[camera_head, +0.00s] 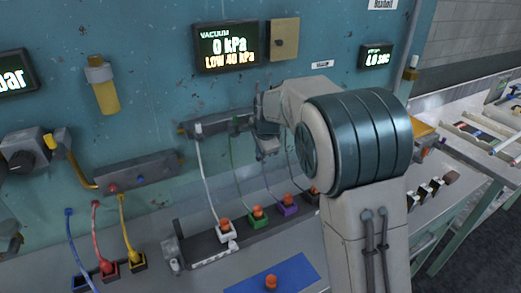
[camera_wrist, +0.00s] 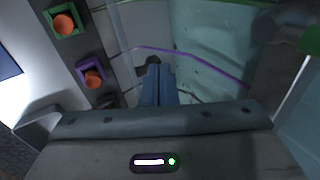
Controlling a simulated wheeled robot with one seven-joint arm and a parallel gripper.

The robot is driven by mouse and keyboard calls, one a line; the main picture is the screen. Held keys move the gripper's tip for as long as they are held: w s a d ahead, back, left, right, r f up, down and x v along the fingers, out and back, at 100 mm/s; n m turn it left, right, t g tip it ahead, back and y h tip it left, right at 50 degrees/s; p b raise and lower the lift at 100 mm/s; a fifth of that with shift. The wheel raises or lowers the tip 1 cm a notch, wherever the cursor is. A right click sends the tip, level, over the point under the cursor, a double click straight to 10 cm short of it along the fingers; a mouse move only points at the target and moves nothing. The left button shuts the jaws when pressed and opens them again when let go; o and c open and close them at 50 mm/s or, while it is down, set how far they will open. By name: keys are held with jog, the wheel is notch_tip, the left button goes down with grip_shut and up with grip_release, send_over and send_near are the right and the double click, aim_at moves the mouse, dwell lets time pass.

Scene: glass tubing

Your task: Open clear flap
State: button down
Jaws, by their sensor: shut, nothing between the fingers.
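I cannot make out a clear flap for certain in either view. Faint see-through edges (camera_wrist: 122,32) show left of the fingers in the wrist view, but I cannot tell what they belong to. My gripper (camera_head: 268,148) is in front of the teal panel, at the right part of a dark wall strip (camera_head: 215,124) with thin tubes hanging from it. In the wrist view, my gripper's (camera_wrist: 154,68) blue-grey fingers are together with nothing held. A small dark part (camera_wrist: 153,60) sits at the fingertips; contact cannot be told. My arm hides part of the strip and panel behind it.
A purple-framed socket with an orange plug (camera_head: 288,203) and a green-framed one (camera_head: 258,215) stand below. A purple tube (camera_wrist: 190,53) crosses close beyond the fingers. A vacuum display (camera_head: 227,47) and a tan plate (camera_head: 285,40) are above. A blue mat (camera_head: 293,273) lies in front.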

jog(key=b+v, duration=0.1)
jog(key=v, duration=1.2)
jog(key=s+d+f+n, duration=0.1)
jog(key=s+d+n, duration=0.4)
jog(key=s+d, duration=0.6)
jog(key=s+d+f+n, duration=0.2)
jog(key=s+f, duration=0.1)
jog(key=s, duration=0.3)
jog(key=s+d+f+n+h, duration=0.1)
jog(key=s+f+n, duration=0.1)
jog(key=s, duration=0.4)
jog(key=s+d+f+n+g, duration=0.1)
jog(key=s+d+f+n, duration=0.1)
jog(key=s, duration=0.5)
jog(key=shift+d+f+n+h, duration=0.3)
jog(key=shift+f+n+h, duration=0.1)
jog(key=shift+f+n, duration=0.5)
